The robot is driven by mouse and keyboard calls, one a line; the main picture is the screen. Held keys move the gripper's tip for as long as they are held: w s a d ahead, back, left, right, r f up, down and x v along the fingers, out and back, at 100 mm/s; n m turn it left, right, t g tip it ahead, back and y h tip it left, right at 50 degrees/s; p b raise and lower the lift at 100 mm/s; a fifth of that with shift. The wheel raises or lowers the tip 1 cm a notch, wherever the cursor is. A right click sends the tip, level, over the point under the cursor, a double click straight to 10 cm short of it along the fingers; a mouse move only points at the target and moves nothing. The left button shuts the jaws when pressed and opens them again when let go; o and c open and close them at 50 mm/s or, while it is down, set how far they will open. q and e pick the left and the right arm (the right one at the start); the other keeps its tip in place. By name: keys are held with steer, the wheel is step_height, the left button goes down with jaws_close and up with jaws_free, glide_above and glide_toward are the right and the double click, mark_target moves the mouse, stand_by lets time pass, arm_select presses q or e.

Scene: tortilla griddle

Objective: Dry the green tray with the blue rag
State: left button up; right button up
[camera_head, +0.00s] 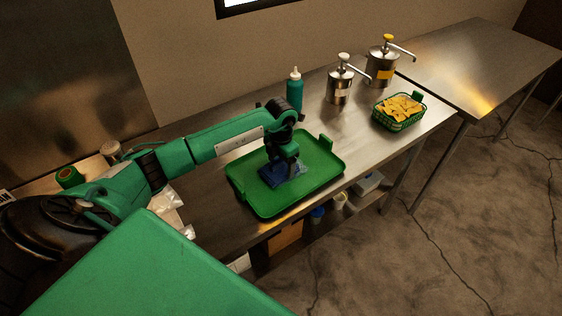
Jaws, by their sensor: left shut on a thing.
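The green tray (323,166) lies flat on the steel table, with a raised handle at its far right and another at its left. My left gripper (285,168) points down over the middle of the tray, shut on the blue rag (290,174). The rag is bunched under the fingers and appears to touch the tray floor, though the exact contact is hard to see. My right gripper is not in the head view.
A teal bottle (294,92) stands just behind the tray. Two steel pump dispensers (340,86) (383,62) and a green basket of chips (399,111) stand to the right. The steel table (225,219) is bare between tray and front edge. A second table (480,65) stands at far right.

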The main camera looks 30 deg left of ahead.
arm_select(q)
steer(key=shift+f+b, duration=0.6)
steer(key=shift+f, duration=0.05)
steer(key=o, duration=0.7)
steer(key=shift+r, duration=0.4)
jaws_close()
stand_by(0.4)
